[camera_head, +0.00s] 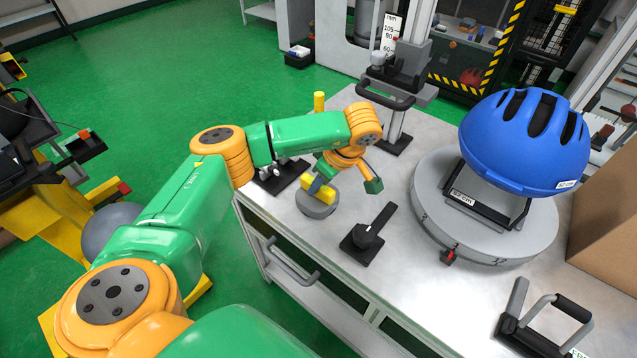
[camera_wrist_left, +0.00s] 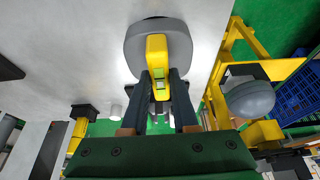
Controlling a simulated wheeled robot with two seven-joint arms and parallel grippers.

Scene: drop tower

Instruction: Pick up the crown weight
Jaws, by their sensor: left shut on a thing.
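The crown weight is a grey round disc (camera_head: 316,206) with a yellow block handle on top. It is at the left part of the workbench (camera_head: 400,265), near the bench's edge. My left gripper (camera_head: 321,188) is shut on the yellow handle. In the left wrist view the two dark fingers (camera_wrist_left: 163,80) lie on either side of the yellow handle (camera_wrist_left: 157,55), with the grey disc (camera_wrist_left: 135,42) beyond it. I cannot tell whether the disc touches the bench top. My right gripper is not in view.
A blue helmet (camera_head: 523,140) sits on a grey round stand (camera_head: 440,195) to the right. A black lever block (camera_head: 362,243) is close in front of the weight. A post with a black handle (camera_head: 385,95) stands behind. A handled fixture (camera_head: 540,320) is at the front right.

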